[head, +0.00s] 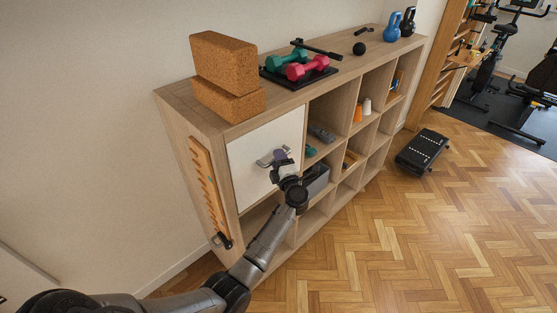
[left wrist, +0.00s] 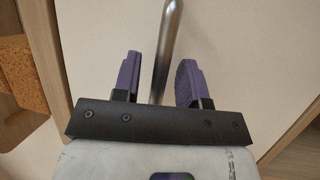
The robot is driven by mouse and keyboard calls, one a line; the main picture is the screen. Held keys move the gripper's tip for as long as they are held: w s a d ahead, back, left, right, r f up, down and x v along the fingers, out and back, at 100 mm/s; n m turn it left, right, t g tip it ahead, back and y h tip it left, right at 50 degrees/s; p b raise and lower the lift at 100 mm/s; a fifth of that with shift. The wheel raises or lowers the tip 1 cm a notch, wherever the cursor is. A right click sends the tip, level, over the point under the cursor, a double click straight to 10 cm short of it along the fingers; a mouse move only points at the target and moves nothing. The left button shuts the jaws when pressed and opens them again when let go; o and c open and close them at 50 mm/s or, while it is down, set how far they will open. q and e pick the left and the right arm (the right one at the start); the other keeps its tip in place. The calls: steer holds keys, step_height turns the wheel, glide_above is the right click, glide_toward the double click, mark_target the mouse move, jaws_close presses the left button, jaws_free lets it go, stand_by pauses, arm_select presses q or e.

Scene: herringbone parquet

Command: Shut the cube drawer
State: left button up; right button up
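The white front of the cube drawer (head: 262,140) fills the upper left cell of the wooden shelf unit. It looks about level with the shelf face; I cannot tell whether a small gap remains. A slim metal bar handle (left wrist: 166,45) crosses in front of the white panel in the left wrist view. My left gripper (head: 272,157) is at the lower middle of the drawer front. In the left wrist view its purple-padded fingers (left wrist: 158,80) are apart, with the bar running between them and space visible on both sides. My right gripper is not in view.
The shelf unit (head: 227,137) carries cork blocks (head: 228,70), dumbbells (head: 305,66) and kettlebells (head: 399,24) on top. A grey bin (head: 318,182) sits in a lower cell near my wrist. A black step (head: 422,150) stands on the otherwise open parquet at right.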

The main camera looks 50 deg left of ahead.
arm_select(q)
steer(key=p+v, duration=0.1)
steer(key=v, duration=1.2)
steer(key=shift+d, duration=0.35)
steer(key=shift+s+f, duration=0.1)
steer(key=shift+f, duration=0.05)
